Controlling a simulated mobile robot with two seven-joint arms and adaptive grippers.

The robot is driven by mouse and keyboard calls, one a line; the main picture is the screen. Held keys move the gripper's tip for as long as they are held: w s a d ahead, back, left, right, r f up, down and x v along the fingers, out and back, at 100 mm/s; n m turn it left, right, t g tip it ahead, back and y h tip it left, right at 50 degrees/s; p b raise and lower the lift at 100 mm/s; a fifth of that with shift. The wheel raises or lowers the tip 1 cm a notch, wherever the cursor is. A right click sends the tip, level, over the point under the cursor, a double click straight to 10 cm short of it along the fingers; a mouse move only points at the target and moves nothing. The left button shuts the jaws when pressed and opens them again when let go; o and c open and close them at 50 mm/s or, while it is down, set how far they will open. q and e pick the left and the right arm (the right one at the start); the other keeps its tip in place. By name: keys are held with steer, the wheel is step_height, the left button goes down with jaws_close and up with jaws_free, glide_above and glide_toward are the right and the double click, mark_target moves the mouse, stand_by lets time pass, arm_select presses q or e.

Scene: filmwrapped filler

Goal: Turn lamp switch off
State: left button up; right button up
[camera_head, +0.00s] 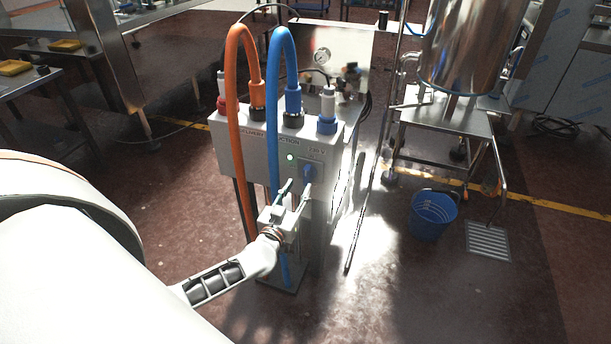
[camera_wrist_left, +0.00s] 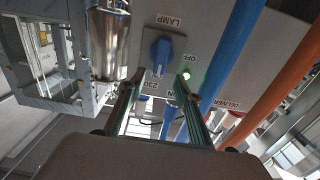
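The lamp switch is a blue rotary knob (camera_head: 309,172) on the front of a grey panel box (camera_head: 232,150). It also shows in the wrist view (camera_wrist_left: 161,50), which sees the panel upside down, near labels reading LAMP and OFF. My left gripper (camera_head: 297,187) is in front of the panel, just below the knob. Its two fingers (camera_wrist_left: 160,76) are apart and empty, pointing at the knob, which appears between and beyond their tips. Contact with the knob cannot be made out.
An orange hose (camera_head: 233,120) and a blue hose (camera_head: 273,120) loop from the box top down its front, left of the knob. A blue bucket (camera_head: 433,214) and a floor drain (camera_head: 488,241) are to the right. A steel tank (camera_head: 468,45) stands behind.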

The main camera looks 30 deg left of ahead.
mark_target(306, 174)
arm_select(q)
steer(key=b+x, duration=0.1)
steer(key=x, duration=0.6)
steer(key=shift+w+b, duration=0.15)
steer(key=shift+b, duration=0.2)
jaws_close()
